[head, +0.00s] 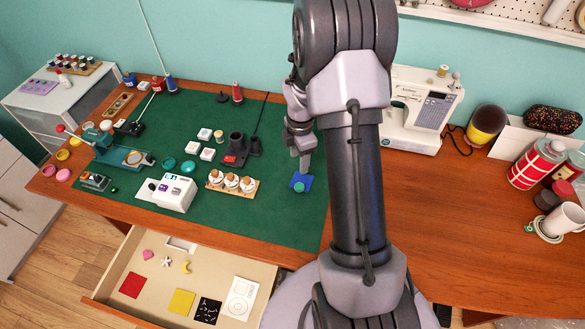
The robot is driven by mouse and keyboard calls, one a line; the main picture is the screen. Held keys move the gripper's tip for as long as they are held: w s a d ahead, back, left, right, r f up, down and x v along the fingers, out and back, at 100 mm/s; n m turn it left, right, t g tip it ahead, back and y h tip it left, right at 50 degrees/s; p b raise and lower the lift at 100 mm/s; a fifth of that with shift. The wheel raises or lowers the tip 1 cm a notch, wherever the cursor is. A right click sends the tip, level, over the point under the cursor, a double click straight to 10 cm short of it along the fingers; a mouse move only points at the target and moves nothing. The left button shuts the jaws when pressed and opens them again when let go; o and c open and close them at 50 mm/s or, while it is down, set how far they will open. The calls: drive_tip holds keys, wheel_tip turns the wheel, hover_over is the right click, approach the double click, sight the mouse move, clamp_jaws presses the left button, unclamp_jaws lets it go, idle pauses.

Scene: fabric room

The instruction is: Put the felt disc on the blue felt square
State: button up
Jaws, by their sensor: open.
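The blue felt square (307,179) lies on the green mat, near the mat's right edge. A small teal-green disc (299,187), which looks like the felt disc, lies on the front part of the square. My gripper (305,170) is just above the back part of the square, fingers pointing down. It is open, and I see nothing held in it. The gap between the fingers is hard to make out at this angle. Whether the fingers touch the square cannot be told.
The green mat (275,220) is clear in front of the square. A wooden holder (232,190) with white-and-tan pieces stands to the left, a black stand (236,150) behind it. A sewing machine (420,110) is at the back right. An open drawer (150,285) juts out at the front left.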

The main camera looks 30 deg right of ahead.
drive_tip(key=s+a+r+m+t, duration=0.2)
drive_tip(key=a+r+m, duration=0.35)
drive_tip(key=r, duration=0.45)
drive_tip(key=s+a+r+m+t, duration=0.15)
drive_tip(key=a+r+m, duration=0.25)
drive_tip(key=a+r, duration=0.4)
drive_tip(key=s+a+r+m+t+y, duration=0.1)
drive_tip(key=s+a+r+m, duration=0.3)
drive_tip(key=s, duration=0.3)
drive_tip(key=s+a+r+m+t+y, duration=0.1)
drive_tip(key=s+a+r+m, duration=0.3)
drive_tip(key=s+a+m, duration=0.2)
drive_tip(key=shift+s+r+m, duration=0.25)
drive_tip(key=shift+s+m, duration=0.2)
drive_tip(key=shift+s, duration=0.7)
